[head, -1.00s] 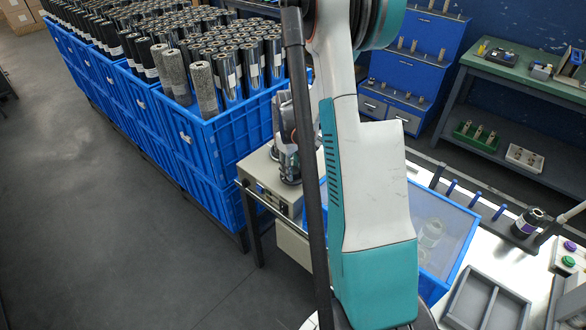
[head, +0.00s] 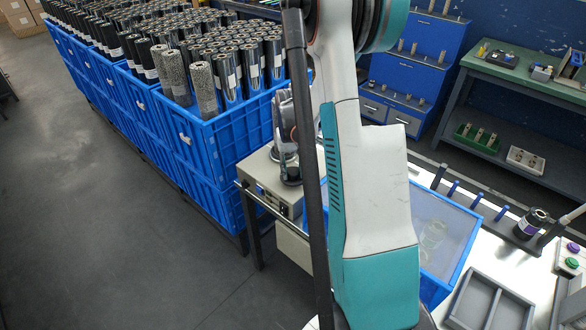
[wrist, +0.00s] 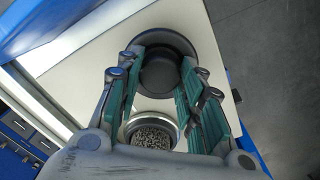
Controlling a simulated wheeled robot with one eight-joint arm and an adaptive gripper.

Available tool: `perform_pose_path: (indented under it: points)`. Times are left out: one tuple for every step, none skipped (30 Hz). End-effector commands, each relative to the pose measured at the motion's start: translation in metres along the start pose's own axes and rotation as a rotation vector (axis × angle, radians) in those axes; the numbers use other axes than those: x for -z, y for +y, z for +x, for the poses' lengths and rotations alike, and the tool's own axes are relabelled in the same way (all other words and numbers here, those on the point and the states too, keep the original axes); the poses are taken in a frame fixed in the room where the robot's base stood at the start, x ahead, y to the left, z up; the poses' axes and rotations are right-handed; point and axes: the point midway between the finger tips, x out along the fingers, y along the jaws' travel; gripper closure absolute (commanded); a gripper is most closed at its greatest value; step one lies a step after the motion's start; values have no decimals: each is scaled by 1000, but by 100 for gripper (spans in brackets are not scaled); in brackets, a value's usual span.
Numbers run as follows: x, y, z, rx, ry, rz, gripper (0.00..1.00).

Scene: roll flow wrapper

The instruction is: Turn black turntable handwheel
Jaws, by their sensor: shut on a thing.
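The black turntable handwheel (wrist: 160,76) shows in the wrist view as a dark hub on a wide round black base, on a cream top. My gripper (wrist: 163,64) has its green-padded fingers on either side of the hub, shut on it. A round grainy disc with a metal rim (wrist: 152,133) sits between the fingers, closer to the palm; I cannot tell whether it belongs to the handwheel. In the head view my gripper (head: 287,160) points down at the dark base (head: 291,179) on the cream cabinet, partly hidden by a dark rod and my arm.
Blue crates (head: 215,150) full of upright rolls stand close left of the cabinet (head: 263,180). A blue bin (head: 455,238) with a clear object inside is to the right, beside a worktable with a divided grey tray (head: 487,302). The floor at left is clear.

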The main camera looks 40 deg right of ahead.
Motion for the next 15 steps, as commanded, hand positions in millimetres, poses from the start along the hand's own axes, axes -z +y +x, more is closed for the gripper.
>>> perform_pose_path:
  points:
    - [0, 0, 0, 0, 0, 4, 89]
    - [0, 0, 0, 0, 0, 5, 89]
    - [0, 0, 0, 0, 0, 6, 89]
    - [0, 0, 0, 0, 0, 7, 89]
    - [0, 0, 0, 0, -1, 7, 89]
    - [0, 0, 0, 0, -1, 7, 89]
    - [0, 0, 0, 0, -1, 7, 89]
    - [0, 0, 0, 0, -1, 7, 89]
    - [0, 0, 0, 0, -1, 7, 89]
    - [0, 0, 0, 0, -1, 6, 89]
    - [0, 0, 0, 0, -1, 6, 89]
    - [0, 0, 0, 0, -1, 6, 89]
    - [0, 0, 0, 0, -1, 6, 61]
    - [0, 0, 0, 0, -1, 6, 54]
    - [0, 0, 0, 0, -1, 6, 45]
